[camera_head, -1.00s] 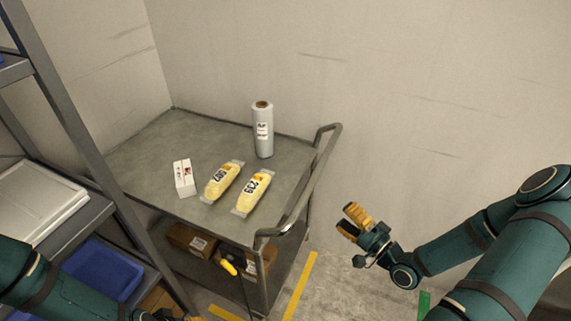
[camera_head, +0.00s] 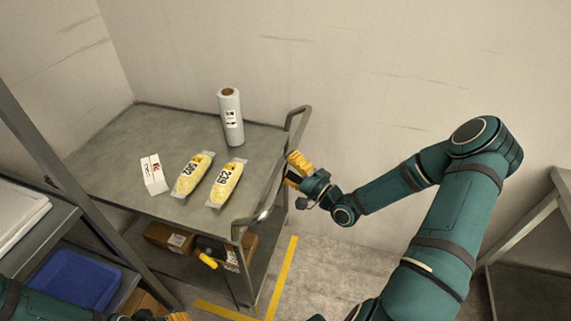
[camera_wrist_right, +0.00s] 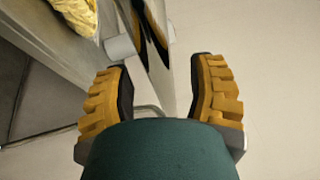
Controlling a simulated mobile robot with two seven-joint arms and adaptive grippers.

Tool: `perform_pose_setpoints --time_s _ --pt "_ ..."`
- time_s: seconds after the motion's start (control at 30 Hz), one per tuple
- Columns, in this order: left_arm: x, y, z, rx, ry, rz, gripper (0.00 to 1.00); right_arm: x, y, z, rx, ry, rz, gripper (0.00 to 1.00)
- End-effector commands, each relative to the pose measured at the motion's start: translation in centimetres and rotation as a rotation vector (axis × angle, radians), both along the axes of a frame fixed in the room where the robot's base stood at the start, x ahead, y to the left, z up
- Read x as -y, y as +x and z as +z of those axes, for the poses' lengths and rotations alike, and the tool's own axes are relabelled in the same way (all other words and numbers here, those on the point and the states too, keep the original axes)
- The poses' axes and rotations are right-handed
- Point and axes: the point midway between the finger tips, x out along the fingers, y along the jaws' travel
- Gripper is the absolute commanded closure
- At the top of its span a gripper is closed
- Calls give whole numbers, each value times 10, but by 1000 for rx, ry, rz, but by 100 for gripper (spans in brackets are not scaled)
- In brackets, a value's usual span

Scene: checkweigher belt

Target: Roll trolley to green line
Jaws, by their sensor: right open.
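The grey trolley (camera_head: 175,125) stands by the wall at the left of the head view. Its metal handle (camera_head: 264,208) is along its right end. My right gripper (camera_head: 296,170) is open beside the handle. In the right wrist view the handle (camera_wrist_right: 150,50) shows ahead, between the two spread fingers (camera_wrist_right: 160,85); I cannot tell whether they touch it. My left gripper (camera_head: 165,316) shows only in part at the bottom edge, and its jaws are not clear. The green line is not visible now.
The trolley top carries a wrap roll (camera_head: 230,117), a white box (camera_head: 154,174) and two yellow packs (camera_head: 193,174) (camera_head: 227,183). Boxes (camera_head: 169,238) lie on its lower shelf. A rack with a blue bin (camera_head: 73,281) is at left. Yellow floor tape (camera_head: 283,280) runs beside the trolley.

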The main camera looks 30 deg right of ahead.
Motion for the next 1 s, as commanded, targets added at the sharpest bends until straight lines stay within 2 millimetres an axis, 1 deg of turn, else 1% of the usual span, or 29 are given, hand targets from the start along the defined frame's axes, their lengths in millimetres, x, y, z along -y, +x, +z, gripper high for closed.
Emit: perform_pose_setpoints --time_s 0.1,0.2,0.5,0.57,0.6,0.67,1.0 --pt "0 0 -1 1 0 0 52 -4 10 2 1 -1 2 44" --pt "0 0 -1 1 0 0 52 -4 14 3 1 0 0 44" --pt "0 0 -1 1 0 0 52 -5 14 3 0 0 0 45" --pt "0 0 -1 1 0 0 52 -5 14 3 0 0 0 66" --pt "0 0 -1 1 0 0 52 -5 14 3 0 0 0 80" --pt "0 0 -1 1 0 0 52 -5 14 3 0 0 0 100" --pt "0 0 -1 1 0 0 52 -4 13 3 0 -1 -1 100"
